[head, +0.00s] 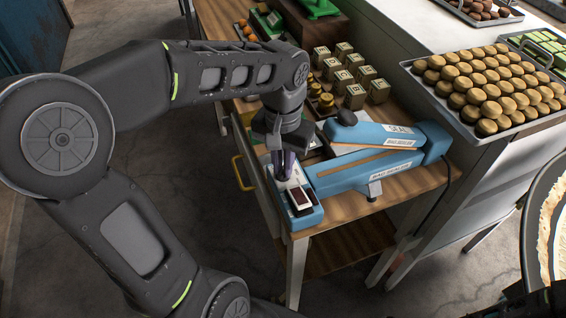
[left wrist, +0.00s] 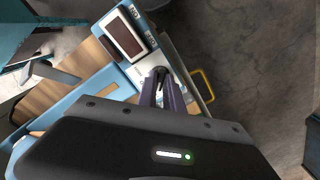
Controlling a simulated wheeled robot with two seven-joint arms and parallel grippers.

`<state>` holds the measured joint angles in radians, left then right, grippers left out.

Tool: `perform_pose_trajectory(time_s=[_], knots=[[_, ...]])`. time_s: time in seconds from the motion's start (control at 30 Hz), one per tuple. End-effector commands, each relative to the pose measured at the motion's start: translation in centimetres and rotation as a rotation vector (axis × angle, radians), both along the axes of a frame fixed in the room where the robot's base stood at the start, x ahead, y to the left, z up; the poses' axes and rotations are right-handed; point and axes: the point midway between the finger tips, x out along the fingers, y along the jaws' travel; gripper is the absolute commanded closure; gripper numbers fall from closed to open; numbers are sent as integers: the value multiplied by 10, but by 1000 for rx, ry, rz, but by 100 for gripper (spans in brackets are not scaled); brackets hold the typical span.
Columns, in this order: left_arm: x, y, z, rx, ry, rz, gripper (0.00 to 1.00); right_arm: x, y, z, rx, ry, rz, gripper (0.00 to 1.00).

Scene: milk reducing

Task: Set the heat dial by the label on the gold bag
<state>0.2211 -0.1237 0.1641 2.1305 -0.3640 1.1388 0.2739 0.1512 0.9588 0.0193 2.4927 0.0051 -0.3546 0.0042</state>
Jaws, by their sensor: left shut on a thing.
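The blue bag sealer (head: 365,172) stands on the wooden table, with its long upper arm raised over its lower body. My left gripper (head: 284,175) points down at the box just behind the display.
Several gold-green cubes (head: 355,97) stand on the table behind the sealer. A tray of round cookies (head: 480,85) sits on the white counter at right. A green scale (head: 318,8) is at the back. Open floor lies left of the table.

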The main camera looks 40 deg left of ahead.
Motion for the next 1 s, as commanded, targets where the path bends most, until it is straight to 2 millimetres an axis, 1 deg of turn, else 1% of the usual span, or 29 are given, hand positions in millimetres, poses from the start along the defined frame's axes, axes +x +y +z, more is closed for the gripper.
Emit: perform_pose_trajectory(time_s=[0.03,0.07,0.3,0.57,0.67,0.77,1.0], knots=[[0,0,1,0,-1,1,100,0,0,0,0,0,0,58],[0,0,1,0,-1,1,87,0,0,0,0,0,0,58],[0,0,0,0,-1,1,67,0,0,0,0,0,0,58],[0,0,1,0,-1,2,67,0,0,0,0,0,0,58],[1,0,6,1,-3,2,67,0,0,-1,0,0,0,58],[1,0,16,1,-5,2,67,0,0,-2,0,0,0,58],[1,0,55,0,-5,1,67,1,0,-4,1,-1,1,58]])
